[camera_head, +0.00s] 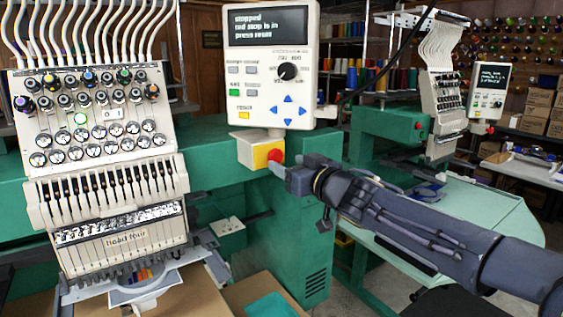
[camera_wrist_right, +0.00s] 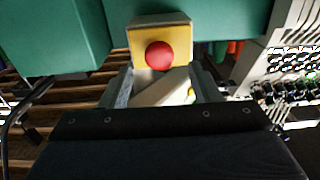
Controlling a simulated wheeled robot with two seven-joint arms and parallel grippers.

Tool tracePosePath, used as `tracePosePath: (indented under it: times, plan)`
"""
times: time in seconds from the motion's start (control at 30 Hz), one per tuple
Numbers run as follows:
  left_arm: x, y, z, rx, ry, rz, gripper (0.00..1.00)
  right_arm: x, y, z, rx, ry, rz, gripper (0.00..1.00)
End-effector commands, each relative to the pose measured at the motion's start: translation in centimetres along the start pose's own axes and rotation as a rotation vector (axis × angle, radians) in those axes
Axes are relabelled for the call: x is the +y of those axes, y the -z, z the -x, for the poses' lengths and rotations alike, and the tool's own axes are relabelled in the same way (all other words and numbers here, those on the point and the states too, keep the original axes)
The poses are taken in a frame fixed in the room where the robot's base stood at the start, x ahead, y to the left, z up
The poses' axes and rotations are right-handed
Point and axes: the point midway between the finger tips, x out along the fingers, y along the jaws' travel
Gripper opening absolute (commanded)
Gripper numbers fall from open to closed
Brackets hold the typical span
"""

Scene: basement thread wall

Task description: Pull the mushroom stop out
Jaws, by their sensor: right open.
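The red mushroom stop (camera_head: 276,156) sits on a yellow and white box (camera_head: 250,152) below the control panel. It also shows in the right wrist view as a red dome (camera_wrist_right: 159,55) on the yellow face of its box (camera_wrist_right: 160,35). My right gripper (camera_head: 278,168) comes in from the right, with its fingertips close to the stop. In the right wrist view the two fingers of my right gripper (camera_wrist_right: 160,85) are apart, with the stop just beyond and between them. Whether a finger touches it I cannot tell. My left gripper is not in view.
The control panel (camera_head: 270,65) reads "stopped, red stop is in, press reset". An embroidery head (camera_head: 105,150) stands at the left on a green machine body (camera_head: 270,215). A second machine (camera_head: 440,105) and a pale table (camera_head: 470,215) are at the right.

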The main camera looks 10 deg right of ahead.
Motion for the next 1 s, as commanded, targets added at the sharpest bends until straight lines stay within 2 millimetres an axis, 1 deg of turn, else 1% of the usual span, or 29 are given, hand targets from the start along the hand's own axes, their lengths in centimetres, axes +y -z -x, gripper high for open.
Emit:
tracePosePath:
  times: [0.03,0.1,0.23,0.37,0.6,1.0]
  plan:
    - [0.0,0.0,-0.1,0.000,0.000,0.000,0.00,0.0,-0.1,-1.0,-0.001,0.001,-0.001,0.56]
    - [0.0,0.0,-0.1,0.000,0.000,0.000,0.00,-0.1,-0.1,-2.0,-0.001,0.001,0.000,0.56]
    - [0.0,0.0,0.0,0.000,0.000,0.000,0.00,0.0,0.0,-3.4,-0.001,-0.001,0.000,0.56]
    - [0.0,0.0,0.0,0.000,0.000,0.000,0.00,0.1,0.0,-4.0,-0.001,-0.003,0.000,0.56]
    - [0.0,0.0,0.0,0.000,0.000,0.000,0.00,0.1,0.0,-4.0,-0.001,-0.003,0.000,0.56]
    - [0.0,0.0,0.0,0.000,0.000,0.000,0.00,0.1,0.0,-4.0,-0.001,-0.003,0.000,0.04]
